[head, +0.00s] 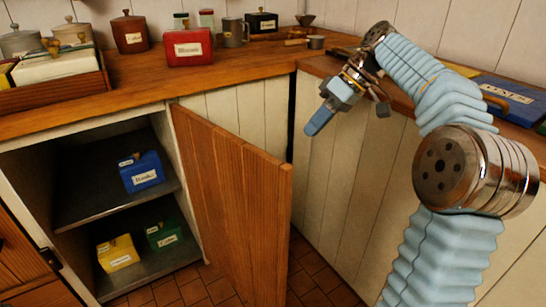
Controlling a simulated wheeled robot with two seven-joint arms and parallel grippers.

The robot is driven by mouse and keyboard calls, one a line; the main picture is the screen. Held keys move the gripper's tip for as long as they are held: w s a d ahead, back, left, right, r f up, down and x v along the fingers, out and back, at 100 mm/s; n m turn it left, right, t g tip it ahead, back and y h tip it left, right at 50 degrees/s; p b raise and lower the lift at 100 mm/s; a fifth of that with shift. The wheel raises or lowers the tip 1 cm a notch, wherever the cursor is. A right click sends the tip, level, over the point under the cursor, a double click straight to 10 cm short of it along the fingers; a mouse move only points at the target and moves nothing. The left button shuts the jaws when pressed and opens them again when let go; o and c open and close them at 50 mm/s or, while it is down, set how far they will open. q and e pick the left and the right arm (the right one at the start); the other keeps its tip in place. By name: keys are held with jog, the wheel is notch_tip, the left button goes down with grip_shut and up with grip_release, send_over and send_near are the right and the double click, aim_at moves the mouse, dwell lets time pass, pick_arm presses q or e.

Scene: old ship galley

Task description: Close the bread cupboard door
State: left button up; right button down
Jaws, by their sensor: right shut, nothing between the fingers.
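The bread cupboard door (237,205) is a brown plank door. It stands wide open, swung out from the right side of the cupboard opening, with its free edge towards me. The open cupboard (85,203) has a shelf with a blue box (143,172) on it. A yellow box (118,253) and a green box (164,234) stand on its floor. My right gripper (318,123) is shut and empty. It is in the air to the right of the door, above the door's top edge and apart from it. My left gripper is not in view.
A wooden counter (140,82) runs above the cupboard and turns the corner to the right. A red box (189,47), several tins and a grey mug (234,32) stand on it. White panelled fronts (345,180) close the right side. Tiled floor shows below.

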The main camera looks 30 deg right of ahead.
jog(key=a+f, duration=0.6)
jog(key=a, duration=0.2)
jog(key=shift+w+a+f+b, duration=0.2)
jog(key=shift+a+f+b, duration=0.15)
jog(key=shift+b, duration=0.1)
